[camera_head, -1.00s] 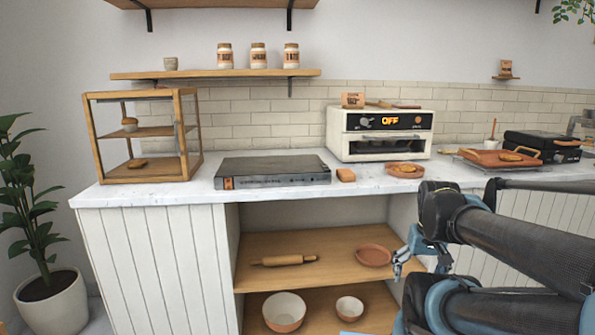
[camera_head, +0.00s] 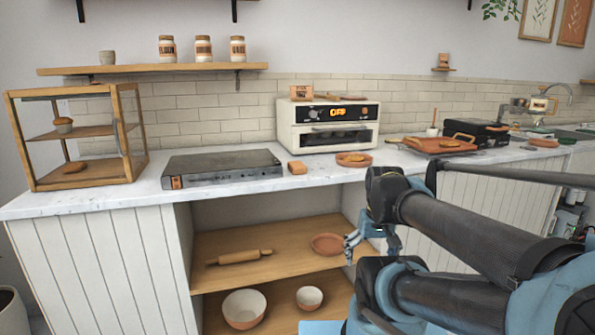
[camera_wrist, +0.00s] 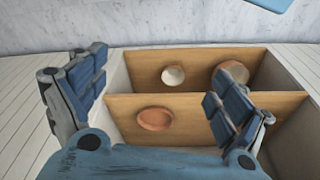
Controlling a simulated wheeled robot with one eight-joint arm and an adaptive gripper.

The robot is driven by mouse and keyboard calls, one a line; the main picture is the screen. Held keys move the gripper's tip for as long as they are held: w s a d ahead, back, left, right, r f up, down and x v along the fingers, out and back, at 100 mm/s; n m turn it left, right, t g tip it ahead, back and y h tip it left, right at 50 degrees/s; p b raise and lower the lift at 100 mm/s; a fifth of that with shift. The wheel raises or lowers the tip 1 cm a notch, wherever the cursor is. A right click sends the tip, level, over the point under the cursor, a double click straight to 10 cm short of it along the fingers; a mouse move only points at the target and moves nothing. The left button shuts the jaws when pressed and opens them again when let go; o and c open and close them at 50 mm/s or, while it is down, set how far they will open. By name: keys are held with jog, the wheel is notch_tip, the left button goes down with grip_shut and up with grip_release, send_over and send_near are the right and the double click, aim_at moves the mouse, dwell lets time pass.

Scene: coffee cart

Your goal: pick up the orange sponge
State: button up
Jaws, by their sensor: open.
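The orange sponge (camera_head: 297,168) lies on the white marble counter (camera_head: 240,197), between the flat grey appliance and the toaster oven. It is a small block and nothing holds it. My gripper (camera_head: 352,248) is in front of the counter, lower than its top and to the right of the sponge, apart from it. In the wrist view my gripper (camera_wrist: 155,105) has its fingers wide apart with nothing between them. That view looks towards the open shelves, and the sponge does not show there.
The grey appliance (camera_head: 222,167) is left of the sponge. The toaster oven (camera_head: 327,127) stands behind it, and a terracotta plate (camera_head: 354,160) with food is to its right. Below the counter, wooden shelves (camera_head: 207,243) hold a rolling pin (camera_head: 239,257), a terracotta dish (camera_head: 327,244) and bowls (camera_head: 244,308).

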jog(key=w+a+r+m, duration=0.3)
jog(key=w+r, duration=0.5)
jog(key=r, duration=0.3)
notch_tip(320, 180, up, 23)
jog(key=m+g, duration=0.2)
jog(key=m, duration=1)
send_over(297, 164)
jog(key=f, duration=1.1)
jog(key=shift+w+a, duration=0.15)
jog(key=shift+w, duration=0.25)
jog(key=shift+s+f, duration=0.1)
jog(key=shift+f, duration=2.7)
jog(key=c, duration=0.9)
